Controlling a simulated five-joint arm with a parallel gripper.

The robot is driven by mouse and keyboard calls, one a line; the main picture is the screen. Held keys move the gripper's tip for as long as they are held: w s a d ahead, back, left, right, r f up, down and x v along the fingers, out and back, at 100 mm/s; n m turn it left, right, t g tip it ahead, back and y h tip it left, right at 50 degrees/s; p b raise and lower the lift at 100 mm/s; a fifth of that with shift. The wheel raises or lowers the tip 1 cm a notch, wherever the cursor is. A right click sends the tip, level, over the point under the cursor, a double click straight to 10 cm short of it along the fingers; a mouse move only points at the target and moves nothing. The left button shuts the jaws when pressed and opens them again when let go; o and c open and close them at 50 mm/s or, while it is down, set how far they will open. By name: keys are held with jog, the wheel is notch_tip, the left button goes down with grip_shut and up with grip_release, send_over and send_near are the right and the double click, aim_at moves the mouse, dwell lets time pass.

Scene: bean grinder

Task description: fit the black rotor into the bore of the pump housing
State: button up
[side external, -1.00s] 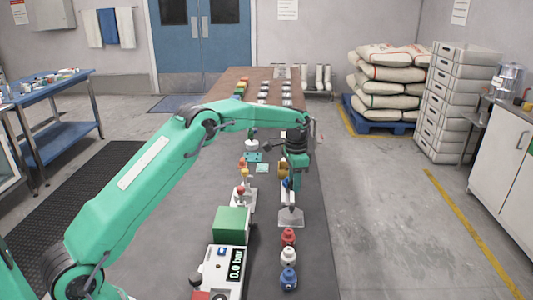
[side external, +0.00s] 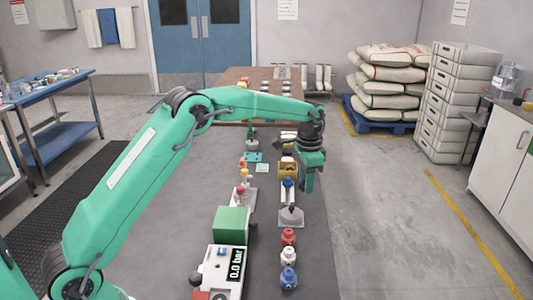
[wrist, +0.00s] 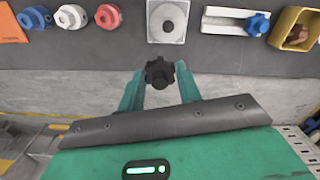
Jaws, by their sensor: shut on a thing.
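The black rotor (wrist: 159,72), lobed like a star, is between the fingertips of my gripper (wrist: 160,78) in the wrist view. My gripper is shut on it. What I take to be the pump housing (wrist: 156,37) is a pale square plate with a grey round body and a small dark centre, just above the rotor in that picture. In the side view the housing (side external: 291,221) stands in the right-hand row, and my gripper (side external: 307,189) is above and to its right, clear of it. The rotor cannot be made out there.
Red (side external: 288,237), white (side external: 288,256) and blue (side external: 288,278) knobs stand in front of the housing. Behind it are a rail with a blue knob (wrist: 258,24) and a yellow box (wrist: 274,38). A green block (side external: 231,225) stands left. Dark mat right of the row is bare.

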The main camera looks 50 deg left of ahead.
jog(key=shift+a, duration=0.55)
jog(key=s+a+f+n, duration=0.1)
jog(key=s+a+n, duration=0.2)
jog(key=a, duration=0.7)
jog(key=s+a+f+n, duration=0.2)
jog(key=s+a+n, duration=0.1)
jog(key=a, duration=0.7)
jog(key=shift+s+f, duration=0.25)
jog(key=shift+s, duration=0.1)
jog(key=shift+f, duration=0.15)
jog(key=shift+f, duration=2.5)
jog(key=shift+f, duration=0.25)
